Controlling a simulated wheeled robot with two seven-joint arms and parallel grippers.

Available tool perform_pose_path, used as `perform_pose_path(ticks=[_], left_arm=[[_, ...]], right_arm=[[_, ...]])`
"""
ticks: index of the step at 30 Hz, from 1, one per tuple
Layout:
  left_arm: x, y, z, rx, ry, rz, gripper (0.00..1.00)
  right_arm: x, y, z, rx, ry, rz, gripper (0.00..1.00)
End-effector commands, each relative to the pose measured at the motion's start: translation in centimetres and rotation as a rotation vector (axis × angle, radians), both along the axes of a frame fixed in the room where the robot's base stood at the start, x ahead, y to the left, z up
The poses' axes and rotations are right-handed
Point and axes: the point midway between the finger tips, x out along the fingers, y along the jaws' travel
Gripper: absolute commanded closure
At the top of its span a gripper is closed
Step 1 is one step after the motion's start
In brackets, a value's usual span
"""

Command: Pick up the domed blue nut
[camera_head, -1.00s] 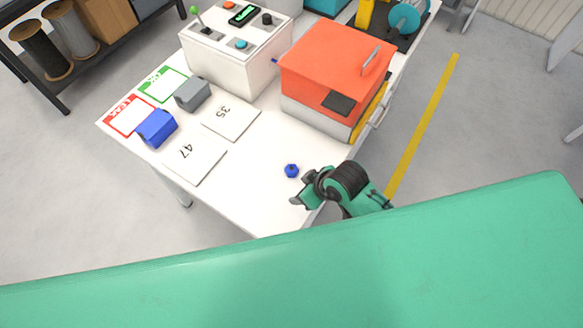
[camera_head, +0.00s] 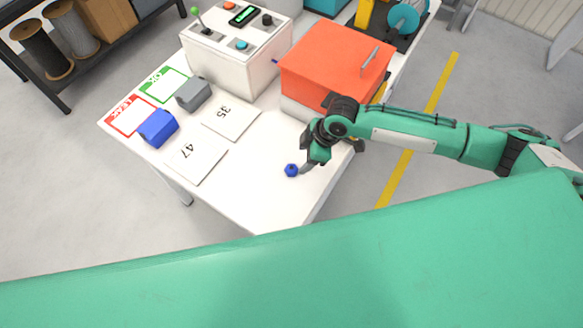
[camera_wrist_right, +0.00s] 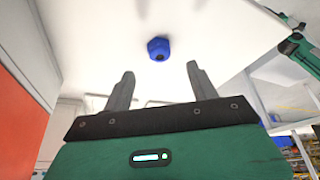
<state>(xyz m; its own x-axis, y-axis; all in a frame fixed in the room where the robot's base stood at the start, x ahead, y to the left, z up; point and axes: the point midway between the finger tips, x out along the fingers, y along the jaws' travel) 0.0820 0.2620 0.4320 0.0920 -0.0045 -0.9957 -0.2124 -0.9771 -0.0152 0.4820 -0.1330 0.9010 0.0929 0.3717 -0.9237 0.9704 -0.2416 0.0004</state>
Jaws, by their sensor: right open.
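The domed blue nut (camera_head: 291,170) lies on the bare white table top (camera_head: 262,205), near its front right part. It also shows in the right wrist view (camera_wrist_right: 159,48), ahead of and between the fingertips. My right gripper (camera_head: 306,166) is just right of the nut in the head view. In the right wrist view its two fingers (camera_wrist_right: 160,80) are apart with nothing between them. The nut is not in its grasp. My left gripper is not in view.
The orange-lidded box (camera_head: 335,62) stands close behind my right gripper. A white control box (camera_head: 235,55) is at the back. Number cards (camera_head: 195,162), a blue block (camera_head: 158,128) and a grey block (camera_head: 194,93) lie to the left. The table around the nut is clear.

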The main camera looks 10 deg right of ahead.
Motion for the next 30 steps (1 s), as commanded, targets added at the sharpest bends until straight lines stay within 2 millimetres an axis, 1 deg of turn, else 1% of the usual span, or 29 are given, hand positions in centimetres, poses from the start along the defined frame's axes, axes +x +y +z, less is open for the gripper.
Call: perform_pose_path(ticks=[8,13,15,18,22,27,28,30], left_arm=[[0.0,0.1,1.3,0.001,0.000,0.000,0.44],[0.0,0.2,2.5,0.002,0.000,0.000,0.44],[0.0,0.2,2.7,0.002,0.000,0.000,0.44],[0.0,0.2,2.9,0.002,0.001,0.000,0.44],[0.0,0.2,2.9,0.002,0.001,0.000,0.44],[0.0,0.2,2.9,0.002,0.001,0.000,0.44],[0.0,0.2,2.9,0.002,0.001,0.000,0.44],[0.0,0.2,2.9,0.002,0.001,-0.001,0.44]], right_arm=[[0.2,1.0,-2.3,-0.001,0.003,0.002,0.41],[0.5,1.6,-4.3,-0.001,0.004,0.000,0.41],[0.5,1.9,-5.3,0.000,0.003,0.001,0.41],[0.6,2.2,-6.2,0.000,0.002,0.000,0.41],[0.7,2.4,-6.7,-0.001,0.001,0.000,0.41],[0.7,2.4,-6.7,-0.001,0.001,0.001,0.41],[0.7,2.4,-6.7,-0.001,0.001,0.001,0.45],[0.7,2.4,-6.7,0.000,0.001,0.001,0.58]])
